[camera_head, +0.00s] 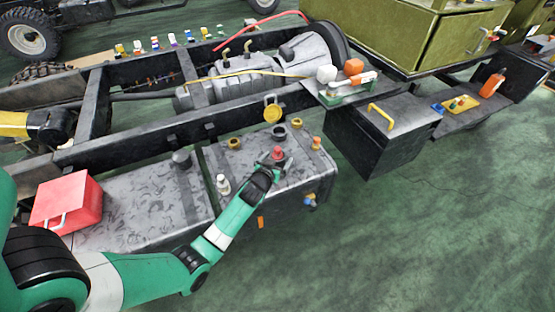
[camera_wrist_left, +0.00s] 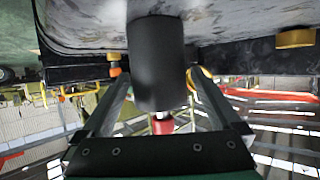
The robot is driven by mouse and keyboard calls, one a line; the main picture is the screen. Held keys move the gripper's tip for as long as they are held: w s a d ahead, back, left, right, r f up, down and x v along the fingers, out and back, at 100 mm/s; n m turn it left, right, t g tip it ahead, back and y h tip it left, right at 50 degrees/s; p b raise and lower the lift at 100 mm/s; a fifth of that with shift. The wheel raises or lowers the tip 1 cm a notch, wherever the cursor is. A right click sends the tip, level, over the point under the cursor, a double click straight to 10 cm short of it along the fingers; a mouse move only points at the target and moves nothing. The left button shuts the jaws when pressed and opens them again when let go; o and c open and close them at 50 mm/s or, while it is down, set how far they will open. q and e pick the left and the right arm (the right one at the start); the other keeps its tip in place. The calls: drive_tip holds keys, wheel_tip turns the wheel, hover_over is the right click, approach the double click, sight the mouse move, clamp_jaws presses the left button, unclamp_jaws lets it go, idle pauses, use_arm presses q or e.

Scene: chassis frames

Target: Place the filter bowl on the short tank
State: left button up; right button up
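The short tank (camera_head: 250,170) is the shorter grey box on the right, with several fittings on top. My left gripper (camera_head: 277,163) is over the tank's top, with its fingers on either side of a red-topped part (camera_head: 278,153). In the left wrist view this part is a dark cylinder (camera_wrist_left: 156,65) with a red end, between the fingers (camera_wrist_left: 160,78). I cannot tell whether the fingers touch it, or whether it rests on the tank. A small white bottle-like part (camera_head: 223,186) stands on the tank's left side. Which part is the filter bowl is unclear. My right gripper is out of view.
A dark box with a yellow handle (camera_head: 381,117) is on the right. The green floor (camera_head: 420,240) in front is clear.

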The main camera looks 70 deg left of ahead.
use_arm(q)
drive_tip(key=shift+s+d+r+p, duration=0.1)
drive_tip(key=shift+r+p, duration=0.25)
drive_tip(key=shift+p, duration=0.05)
drive_tip(key=p+v, duration=0.5)
drive_tip(key=v, duration=0.6)
drive_tip(key=shift+s+d, duration=0.2)
drive_tip(key=shift+w+r, duration=0.1)
drive_tip(key=shift+r, duration=0.05)
